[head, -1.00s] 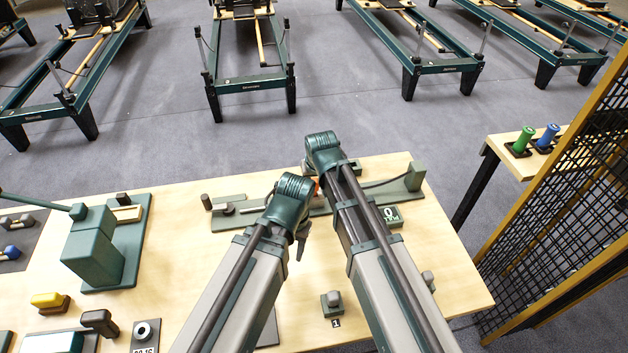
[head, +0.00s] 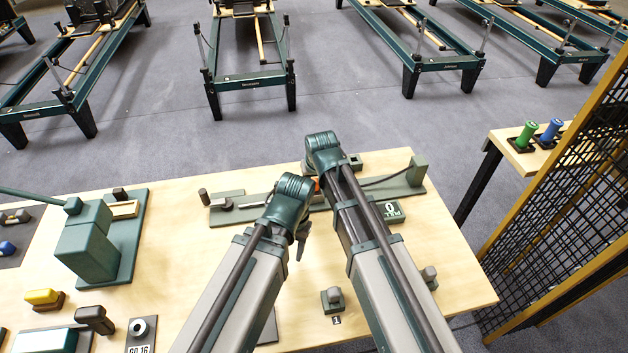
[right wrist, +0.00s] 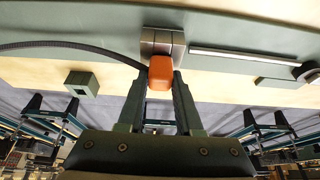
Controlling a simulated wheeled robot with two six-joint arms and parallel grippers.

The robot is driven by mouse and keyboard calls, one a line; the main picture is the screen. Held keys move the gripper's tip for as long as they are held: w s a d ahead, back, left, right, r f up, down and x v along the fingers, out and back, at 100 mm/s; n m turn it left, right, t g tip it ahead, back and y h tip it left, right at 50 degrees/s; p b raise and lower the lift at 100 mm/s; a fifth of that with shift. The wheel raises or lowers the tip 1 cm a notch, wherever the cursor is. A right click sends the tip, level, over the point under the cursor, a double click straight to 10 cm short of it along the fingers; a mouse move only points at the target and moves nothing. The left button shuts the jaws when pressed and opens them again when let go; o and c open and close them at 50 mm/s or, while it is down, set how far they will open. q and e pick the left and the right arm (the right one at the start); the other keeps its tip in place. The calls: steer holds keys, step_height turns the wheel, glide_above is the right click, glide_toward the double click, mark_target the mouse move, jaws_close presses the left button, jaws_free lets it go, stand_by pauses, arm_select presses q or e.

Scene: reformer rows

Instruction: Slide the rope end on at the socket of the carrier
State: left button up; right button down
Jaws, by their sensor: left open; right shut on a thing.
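The orange rope end (right wrist: 160,73) is between the fingers of my right gripper (right wrist: 158,88) in the right wrist view. A dark rope (right wrist: 75,46) runs from it to the left. A grey metal block (right wrist: 162,42), which looks like the carrier, sits right at its far side; I cannot tell whether the rope end touches or enters its socket. In the head view, only a sliver of orange (head: 317,186) shows between my arms, and the right fingers are hidden. My left gripper (head: 302,242) is open and empty above the table, near the rail.
A long green rail (head: 258,212) with an end post (head: 417,172) lies across the table (head: 190,250). A green stand (head: 88,248) is at the left, and a small block (head: 333,298) is in front. A mesh partition (head: 560,190) stands right.

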steer(key=c, duration=0.5)
jaws_free()
steer(key=shift+r, duration=0.1)
arm_select(q)
step_height(320, 180, up, 13)
steer(key=p, duration=1.3)
arm_select(e)
steer(key=v, duration=1.3)
steer(key=shift+s+r, duration=0.15)
steer(key=shift+r, duration=0.15)
arm_select(q)
steer(key=shift+f, duration=0.15)
arm_select(e)
steer(key=s+d+f+m+g+h, duration=0.1)
steer(key=s+d+g, duration=0.1)
steer(key=s+d, duration=0.5)
steer(key=s+d+f+m+g, duration=0.15)
steer(key=s+d, duration=0.25)
steer(key=d, duration=0.5)
steer(key=s+a+n+g+h, duration=0.1)
steer(key=s+a+n, duration=0.3)
steer(key=a, duration=0.7)
steer(key=shift+s+r, duration=0.45)
steer(key=shift+s, duration=0.45)
